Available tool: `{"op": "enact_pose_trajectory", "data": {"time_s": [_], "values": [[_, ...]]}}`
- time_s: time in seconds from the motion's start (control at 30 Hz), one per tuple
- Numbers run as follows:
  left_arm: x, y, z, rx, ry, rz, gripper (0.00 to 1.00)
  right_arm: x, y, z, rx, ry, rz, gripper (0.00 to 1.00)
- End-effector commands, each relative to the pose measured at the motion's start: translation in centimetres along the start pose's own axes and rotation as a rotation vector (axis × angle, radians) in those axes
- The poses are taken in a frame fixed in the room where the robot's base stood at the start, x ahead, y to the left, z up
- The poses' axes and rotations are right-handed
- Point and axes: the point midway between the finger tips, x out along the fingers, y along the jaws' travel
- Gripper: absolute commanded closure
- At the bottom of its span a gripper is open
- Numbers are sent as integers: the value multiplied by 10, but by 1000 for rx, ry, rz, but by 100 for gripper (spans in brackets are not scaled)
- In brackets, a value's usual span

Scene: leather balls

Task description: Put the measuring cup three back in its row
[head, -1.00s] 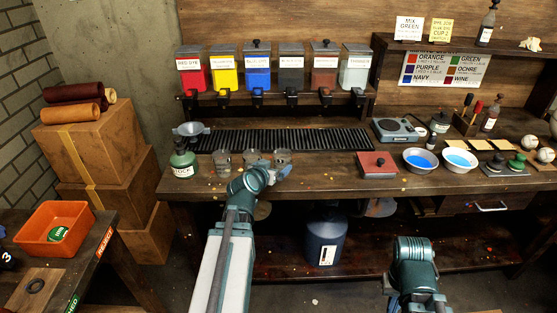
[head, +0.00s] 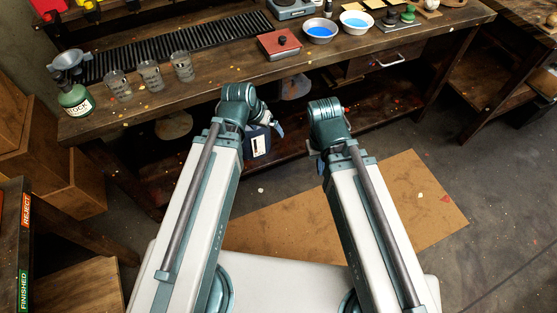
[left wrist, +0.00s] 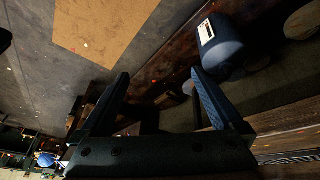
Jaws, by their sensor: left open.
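Three clear measuring cups stand upright in a slanting row on the bench, left of centre in the head view: the left one (head: 118,86), the middle one (head: 150,76) and the right one (head: 183,67). I cannot read which is cup three. My left gripper (head: 278,129) is off the bench's front edge, below and right of the cups. In the left wrist view my left gripper (left wrist: 160,74) is open, with nothing between its fingers. My right arm is folded beside it; its gripper's fingers are hidden behind the wrist.
The green stock bottle (head: 75,98) with a grey funnel stands left of the cups. A black ribbed rack (head: 150,46) runs behind them. A red-topped box (head: 279,44) and blue-filled bowls (head: 320,31) are farther right. A dark blue jug (head: 258,143) is under the bench.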

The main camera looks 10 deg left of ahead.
Motion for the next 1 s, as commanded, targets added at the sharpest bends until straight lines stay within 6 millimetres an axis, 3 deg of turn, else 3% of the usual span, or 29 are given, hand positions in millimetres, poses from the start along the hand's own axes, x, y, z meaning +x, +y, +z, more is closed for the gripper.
{"op": "enact_pose_trajectory", "data": {"time_s": [0.03, 0.13, 0.23, 0.4, 0.77, 0.87, 1.0], "values": [[3, 25, 16, 32, -89, -8, 0, 0, 0, 0, 0, 0, 0, 100], [3, 52, 45, 59, -239, -54, 0, 0, 0, 0, 0, 0, 0, 100], [-2, 69, 67, 75, -345, -107, 0, 0, 0, 0, 0, 0, 0, 100], [-9, 80, 85, 83, -432, -169, 0, 0, 0, 0, 0, 0, 0, 100], [-11, 81, 88, 81, -446, -180, 0, -1, 0, 0, 0, 0, 0, 100], [-18, 82, 85, 81, -445, -180, 0, -8, 1, 0, 0, 0, 0, 100], [-40, 84, 76, 82, -445, -179, 0, -32, 3, 2, 0, 0, 0, 100]]}}
